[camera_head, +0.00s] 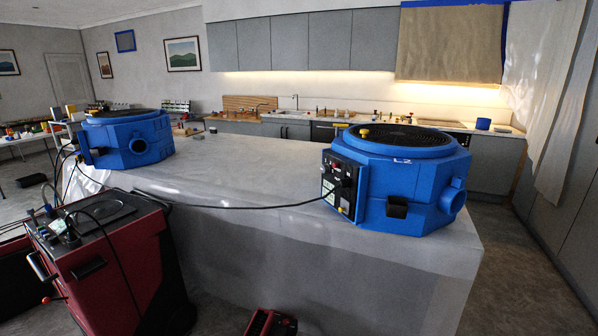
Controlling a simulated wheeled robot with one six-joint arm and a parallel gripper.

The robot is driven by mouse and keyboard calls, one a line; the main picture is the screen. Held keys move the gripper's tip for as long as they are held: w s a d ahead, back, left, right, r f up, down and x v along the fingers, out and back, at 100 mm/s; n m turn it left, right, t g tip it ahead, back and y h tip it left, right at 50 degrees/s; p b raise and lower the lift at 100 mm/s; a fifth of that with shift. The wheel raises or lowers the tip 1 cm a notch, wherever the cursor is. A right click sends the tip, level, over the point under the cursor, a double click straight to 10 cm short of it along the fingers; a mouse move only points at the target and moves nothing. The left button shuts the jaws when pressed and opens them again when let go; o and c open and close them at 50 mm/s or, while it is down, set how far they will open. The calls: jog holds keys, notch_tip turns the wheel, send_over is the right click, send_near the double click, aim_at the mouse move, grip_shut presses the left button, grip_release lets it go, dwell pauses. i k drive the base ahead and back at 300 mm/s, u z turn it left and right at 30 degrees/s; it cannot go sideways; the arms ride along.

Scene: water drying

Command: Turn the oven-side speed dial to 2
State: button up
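Two blue drum-shaped machines with dark round grilles on top stand on the sheet-covered island. The right one (415,175) is nearer the oven and hob side and carries a white "L2" mark. Its dark control panel (339,187) is on its left face, with knobs, switches and small labels. The speed dial and its setting are too small to tell apart there. The left blue machine (128,139) stands at the island's far left end. My gripper is not in view.
The island's pale cover (245,180) is mostly bare between the machines. A black cable (250,207) crosses it to the panel. A red and black wheeled unit (105,260) stands at front left. A small red and black object (270,323) is low in front. Grey floor shows at right.

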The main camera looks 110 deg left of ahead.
aim_at(326, 168)
jog(key=u, duration=1.95)
jog(key=i, duration=1.85)
jog(key=u, duration=2.85)
